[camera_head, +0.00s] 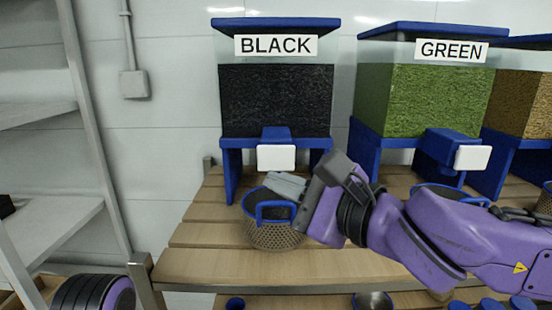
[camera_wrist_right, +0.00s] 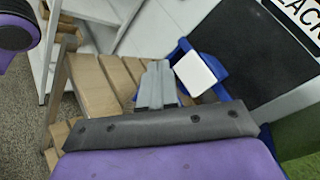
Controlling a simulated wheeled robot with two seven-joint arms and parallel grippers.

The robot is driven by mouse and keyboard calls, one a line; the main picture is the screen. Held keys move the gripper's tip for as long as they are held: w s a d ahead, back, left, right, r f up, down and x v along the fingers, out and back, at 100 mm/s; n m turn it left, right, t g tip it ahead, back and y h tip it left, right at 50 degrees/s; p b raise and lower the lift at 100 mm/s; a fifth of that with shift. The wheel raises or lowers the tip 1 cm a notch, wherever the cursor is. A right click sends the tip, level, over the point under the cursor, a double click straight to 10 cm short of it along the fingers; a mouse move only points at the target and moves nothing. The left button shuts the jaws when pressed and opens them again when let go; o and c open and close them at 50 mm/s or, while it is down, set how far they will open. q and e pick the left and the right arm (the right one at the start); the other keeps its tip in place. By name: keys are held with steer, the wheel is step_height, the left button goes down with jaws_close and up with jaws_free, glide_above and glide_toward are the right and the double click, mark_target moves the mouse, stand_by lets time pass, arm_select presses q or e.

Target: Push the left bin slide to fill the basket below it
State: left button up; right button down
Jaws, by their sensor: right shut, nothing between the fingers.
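The left bin (camera_head: 275,100), labelled BLACK, holds dark granules behind a clear wall and stands on a blue frame. Its slide (camera_head: 276,158) has a white front plate on a blue housing; the plate also shows in the right wrist view (camera_wrist_right: 195,73). A mesh basket (camera_head: 273,237) with a blue rim and handle stands below it; its inside looks dark, and I cannot tell its contents. My right gripper (camera_head: 284,185) is shut and empty, over the basket rim and just below the plate. In the right wrist view its fingertips (camera_wrist_right: 157,85) lie left of the plate. My left gripper is out of view.
The slatted wooden table (camera_head: 205,262) has free room left of the basket. The GREEN bin (camera_head: 425,100) stands to the right with its own white slide plate (camera_head: 472,158) and a basket partly behind my right arm. A grey shelf (camera_head: 50,115) stands at the left.

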mark_target(272, 159)
steer(key=shift+w+p, duration=0.5)
steer(key=shift+w, duration=2.4)
steer(key=shift+w, duration=0.1)
steer(key=shift+w, duration=0.3)
steer(key=shift+w+p, duration=0.55)
steer(key=shift+w, duration=0.45)
stand_by(0.5)
steer(key=shift+s, duration=0.1)
steer(key=shift+s+b, duration=0.4)
steer(key=shift+s, duration=0.9)
steer(key=shift+f, duration=0.1)
